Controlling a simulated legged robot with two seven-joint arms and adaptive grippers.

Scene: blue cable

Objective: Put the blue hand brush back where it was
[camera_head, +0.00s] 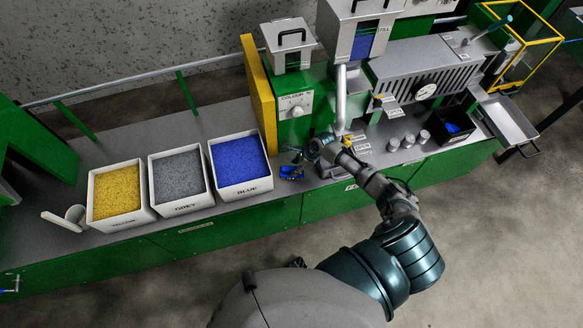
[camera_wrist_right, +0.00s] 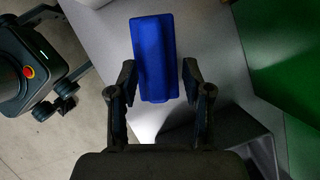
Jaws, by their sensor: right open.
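The blue hand brush (camera_head: 291,172) lies on the grey bench, to the right of the blue-pellet bin, near the front edge. My right gripper (camera_head: 297,156) is at the brush, reaching in from the right. In the wrist view, a plain blue block-shaped part of the brush (camera_wrist_right: 153,57) stands upright in the picture, ahead of and between the fingertips of the open right gripper (camera_wrist_right: 157,78). A gap shows on each side, so the fingers appear not to grip it. Bristles cannot be made out. My left gripper is not in view.
Bins of yellow (camera_head: 118,226), grey (camera_head: 182,208) and blue (camera_head: 245,190) pellets stand left of the brush. A white scoop (camera_head: 66,219) lies at far left. The green machine (camera_head: 295,128) stands behind. Several small metal cups (camera_head: 408,141) and a black box (camera_head: 452,137) are to the right.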

